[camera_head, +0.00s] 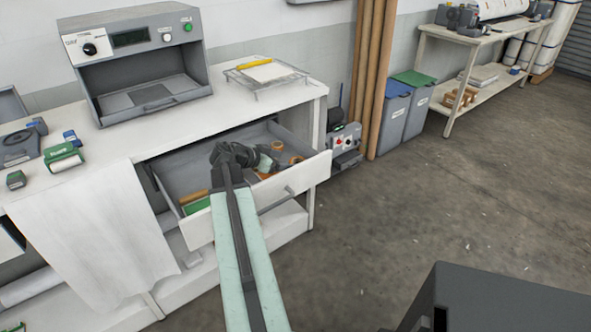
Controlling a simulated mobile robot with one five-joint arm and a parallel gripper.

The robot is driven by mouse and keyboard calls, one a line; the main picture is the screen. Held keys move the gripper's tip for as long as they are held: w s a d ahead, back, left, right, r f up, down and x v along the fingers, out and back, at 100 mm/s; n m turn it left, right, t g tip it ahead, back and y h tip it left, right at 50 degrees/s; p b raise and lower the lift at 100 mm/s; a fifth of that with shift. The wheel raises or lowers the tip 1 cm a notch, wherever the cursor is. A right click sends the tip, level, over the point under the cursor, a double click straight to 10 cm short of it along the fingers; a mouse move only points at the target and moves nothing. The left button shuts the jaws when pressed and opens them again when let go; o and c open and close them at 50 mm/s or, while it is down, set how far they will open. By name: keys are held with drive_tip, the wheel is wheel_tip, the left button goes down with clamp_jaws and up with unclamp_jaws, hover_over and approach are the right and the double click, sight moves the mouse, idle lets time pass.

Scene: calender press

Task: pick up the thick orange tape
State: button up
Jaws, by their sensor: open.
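An open drawer (308,169) under the white bench holds several small things. Small orange and tan pieces lie in its right part, among them a round one (277,146) that looks like a tape roll and another (296,160) near the front right. They are too small to tell which is the thick orange tape. My gripper (244,156) is over the middle of the drawer, just left of these pieces, open with nothing visibly held. It and my arm hide part of the drawer's contents.
A green thing (197,206) and an orange-brown bar (194,196) lie at the drawer's left. A grey machine (140,62) and a wire rack (265,76) stand on the bench top (215,108). A white cloth (95,230) hangs at left.

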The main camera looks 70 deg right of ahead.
sight(294, 161)
drive_tip(key=b+x, duration=0.2)
drive_tip(key=x, duration=0.3)
drive_tip(key=shift+s, duration=0.1)
drive_tip(key=shift+r, duration=0.1)
drive_tip(key=c, duration=1.4)
drive_tip(key=shift+c, duration=0.2)
wheel_tip(294, 161, up, 10)
drive_tip(key=p, duration=1)
